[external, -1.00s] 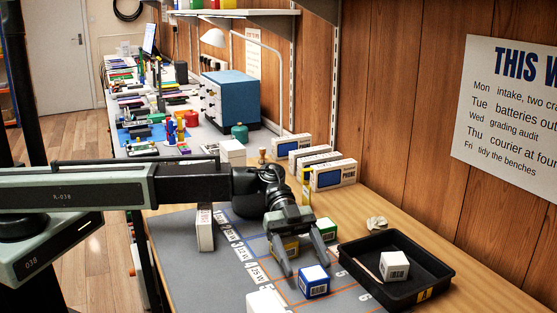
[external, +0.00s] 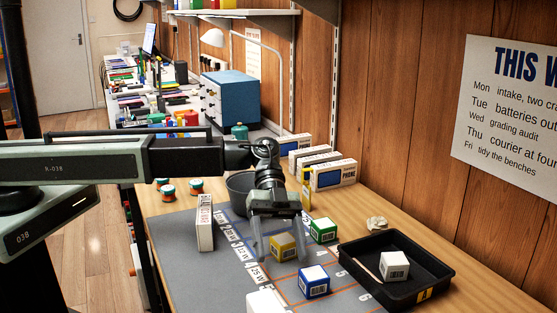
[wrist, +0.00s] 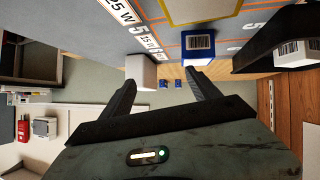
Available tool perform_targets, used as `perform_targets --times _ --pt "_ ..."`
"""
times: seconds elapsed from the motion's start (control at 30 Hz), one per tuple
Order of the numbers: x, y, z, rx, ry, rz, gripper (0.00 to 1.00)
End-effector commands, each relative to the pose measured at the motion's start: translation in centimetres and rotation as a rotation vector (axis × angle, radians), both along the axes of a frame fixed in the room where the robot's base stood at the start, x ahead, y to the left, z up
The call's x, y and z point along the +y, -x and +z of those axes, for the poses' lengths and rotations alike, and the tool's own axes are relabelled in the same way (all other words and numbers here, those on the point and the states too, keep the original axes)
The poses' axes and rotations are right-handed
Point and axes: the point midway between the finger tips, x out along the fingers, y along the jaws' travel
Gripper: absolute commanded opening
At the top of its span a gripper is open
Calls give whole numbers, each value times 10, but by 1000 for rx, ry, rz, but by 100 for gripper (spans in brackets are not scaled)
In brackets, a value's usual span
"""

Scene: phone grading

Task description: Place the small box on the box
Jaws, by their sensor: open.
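Several small boxes are in view, and which one the task means is not clear. A yellow box (external: 284,247), a blue box (external: 314,282) and a green box (external: 323,230) stand on the grey mat. A white box (external: 265,303) is at the bottom edge, and a white barcoded box (external: 394,265) is in the black tray. A larger white-and-red box (external: 205,228) stands upright on the mat. My gripper (external: 279,245) is open and empty, its fingers overlapping the yellow box in the picture. The wrist view shows the fingers (wrist: 162,82) apart and the blue box (wrist: 198,46).
The black tray (external: 432,292) is at the right. White phone boxes (external: 333,175) line the wall behind, near a dark cup (external: 240,190) and orange-lidded jars (external: 196,187). The left of the mat (external: 180,265) is clear.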

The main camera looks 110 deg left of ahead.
Motion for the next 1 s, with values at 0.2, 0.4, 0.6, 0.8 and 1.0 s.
perform_targets --times 0.2,0.4,0.6,0.8,1.0 --pt "-63 27 62 294 -81 -36 71" --pt "-85 28 77 500 -286 -25 71" --pt "-44 -29 32 509 -648 -29 71" --pt "-13 -66 23 480 -877 -51 71" --pt "-9 -67 19 475 -908 -54 71"
